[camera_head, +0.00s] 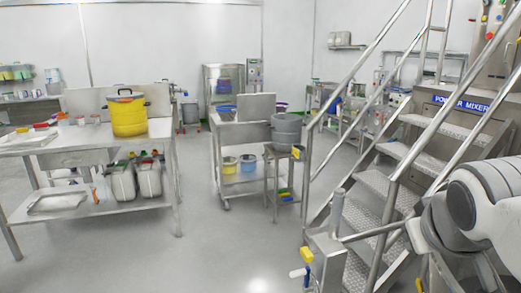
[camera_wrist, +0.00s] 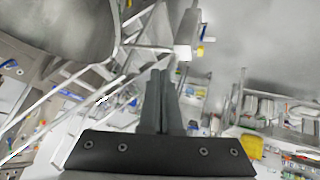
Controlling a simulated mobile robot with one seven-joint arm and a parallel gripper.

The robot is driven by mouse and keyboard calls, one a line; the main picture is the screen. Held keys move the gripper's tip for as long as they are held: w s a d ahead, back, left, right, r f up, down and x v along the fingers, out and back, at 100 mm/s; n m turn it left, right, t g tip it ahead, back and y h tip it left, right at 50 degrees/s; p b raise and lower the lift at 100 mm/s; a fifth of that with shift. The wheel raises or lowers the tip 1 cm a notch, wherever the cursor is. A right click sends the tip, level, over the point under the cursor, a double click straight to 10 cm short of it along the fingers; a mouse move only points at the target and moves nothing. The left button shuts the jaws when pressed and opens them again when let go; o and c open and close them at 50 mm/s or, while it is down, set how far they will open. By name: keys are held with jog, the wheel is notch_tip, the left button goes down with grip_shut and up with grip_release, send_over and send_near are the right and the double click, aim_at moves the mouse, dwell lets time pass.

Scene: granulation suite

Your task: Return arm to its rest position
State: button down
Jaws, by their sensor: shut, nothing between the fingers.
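My gripper (camera_wrist: 162,75) shows in the wrist view, its two dark fingers together and empty, with nothing between the tips. The wrist view is turned and tilted, with the room seen askew behind the fingers. In the head view part of my white and grey arm is at the lower right, in front of the metal stairs; my gripper is not visible there. No object touches the fingers.
Metal stairs with rails (camera_head: 385,185) stand at the right, close to my arm. A steel table (camera_head: 80,140) with a yellow pot (camera_head: 127,113) stands at the left. A grey pot (camera_head: 286,130) is on a small stand. The floor (camera_head: 215,250) between is clear.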

jog(key=s+a+f+g+y, duration=0.25)
jog(key=s+a+f, duration=0.35)
jog(key=a, duration=0.5)
notch_tip(320, 180, up, 10)
jog(key=p, duration=1.2)
jog(key=shift+w+a+r+y, duration=0.15)
jog(key=shift+w+r+y, duration=0.1)
jog(key=shift+y, duration=0.1)
jog(key=shift+d+m, duration=0.2)
jog(key=shift+m, duration=0.1)
